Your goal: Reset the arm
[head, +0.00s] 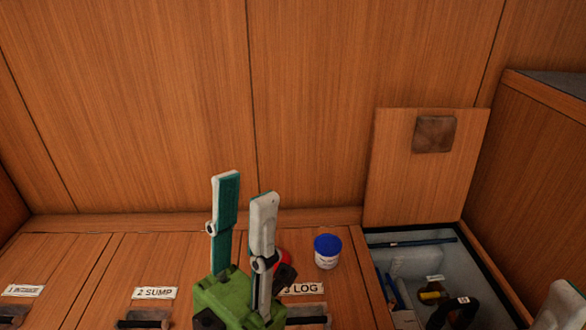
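My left gripper (245,186) is at the bottom centre of the head view, with its green body low and its two grey and teal fingers pointing up. The fingers stand apart with nothing visible between them, so it is open and empty. It is in front of the bench and hides part of a label and a red object (282,261). A pale grey part at the lower right edge (562,305) looks like a finger of my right gripper. The rest of that gripper is out of frame.
A white tub with a blue lid (328,252) stands on the wooden bench, right of my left gripper. Farther right is an open compartment (365,248) holding several items, its lid (425,185) raised. Labels such as "2 SUMP" (154,293) mark closed hatches. Wood panels close the back.

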